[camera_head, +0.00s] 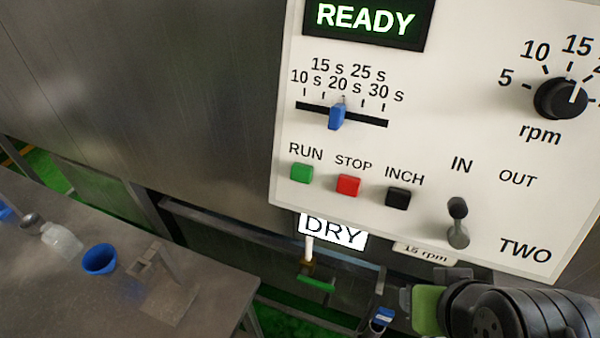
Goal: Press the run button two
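The white control panel (420,160) labelled TWO fills the right half of the view. Its green RUN button (302,173) sits at the lower left of the panel, under the word RUN, and nothing covers it. The red STOP button (348,185) and black INCH button (397,197) are to its right. The lit display (366,18) reads READY. My dark arm shows at the bottom right, below the panel and apart from the RUN button. I cannot make out my gripper's fingers.
The panel also has a blue slider (337,116) near 20 s, an rpm knob (562,98) and an IN/OUT lever (458,222). A DRY sign (332,231) hangs below. A metal table (215,285) at lower left holds a blue cup (99,259) and a clear bottle (62,240).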

